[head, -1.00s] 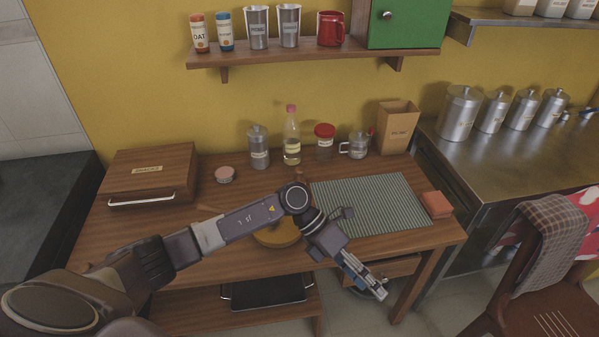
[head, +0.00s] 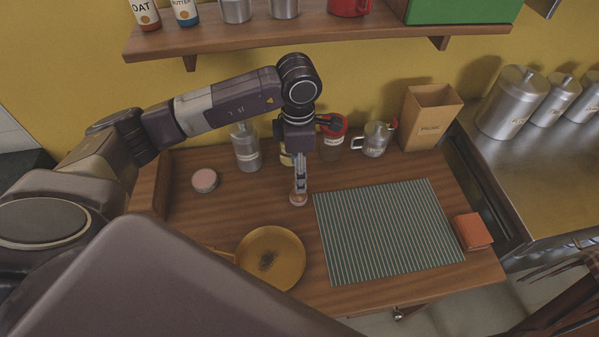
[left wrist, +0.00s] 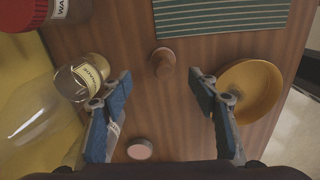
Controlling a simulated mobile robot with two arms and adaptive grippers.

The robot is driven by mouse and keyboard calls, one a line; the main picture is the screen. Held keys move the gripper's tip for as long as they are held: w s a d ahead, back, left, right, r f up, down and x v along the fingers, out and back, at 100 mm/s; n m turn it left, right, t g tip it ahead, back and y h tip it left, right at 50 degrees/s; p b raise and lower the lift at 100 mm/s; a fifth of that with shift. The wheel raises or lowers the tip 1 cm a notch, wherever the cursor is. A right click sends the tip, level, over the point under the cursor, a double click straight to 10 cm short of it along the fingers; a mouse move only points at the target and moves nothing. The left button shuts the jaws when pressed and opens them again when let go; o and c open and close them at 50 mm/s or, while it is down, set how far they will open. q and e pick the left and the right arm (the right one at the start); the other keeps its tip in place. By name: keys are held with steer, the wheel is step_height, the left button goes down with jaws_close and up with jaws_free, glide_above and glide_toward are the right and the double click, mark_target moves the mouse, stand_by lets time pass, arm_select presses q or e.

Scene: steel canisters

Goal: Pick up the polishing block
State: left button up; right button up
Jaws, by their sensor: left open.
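A small round wooden piece with a knob (head: 298,200) stands on the wooden table, left of the striped mat. It may be the polishing block; I read no label on it. It also shows in the left wrist view (left wrist: 162,62), centred between the fingertips and a little beyond them. My left gripper (head: 299,188) points down just over it; in the left wrist view the fingers (left wrist: 160,82) are spread, with nothing between them. An orange-red block (head: 472,231) lies at the table's right, beside the mat. My right gripper is not in view.
A yellow dish (head: 270,275) lies in front of the gripper, and a pink-topped tin (head: 204,180) to its left. Jars and a metal shaker (head: 246,150) stand behind. The striped mat (head: 388,235) is bare. A wall shelf (head: 330,38) is above.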

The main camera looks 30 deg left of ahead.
arm_select(q)
steer(key=shift+w+a+f, duration=0.15)
steer(key=shift+w+f, duration=0.05)
steer(key=shift+f, duration=0.05)
steer(key=shift+s+f, duration=0.25)
steer(key=shift+f, duration=0.6)
steer(key=shift+s+d+f+p, duration=0.2)
steer(key=shift+f+p, duration=0.1)
steer(key=shift+p, duration=0.1)
step_height(320, 180, down, 4)
steer(key=shift+d+r+p, duration=0.1)
steer(key=shift+p, duration=0.45)
steer(key=shift+f, duration=0.55)
steer(key=c, duration=1.4)
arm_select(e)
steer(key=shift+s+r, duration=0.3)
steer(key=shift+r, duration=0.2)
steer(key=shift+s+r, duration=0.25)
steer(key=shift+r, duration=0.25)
arm_select(q)
steer(key=shift+o, duration=0.2)
steer(key=shift+r, duration=0.1)
step_height(320, 180, up, 20)
steer(key=b, duration=0.2)
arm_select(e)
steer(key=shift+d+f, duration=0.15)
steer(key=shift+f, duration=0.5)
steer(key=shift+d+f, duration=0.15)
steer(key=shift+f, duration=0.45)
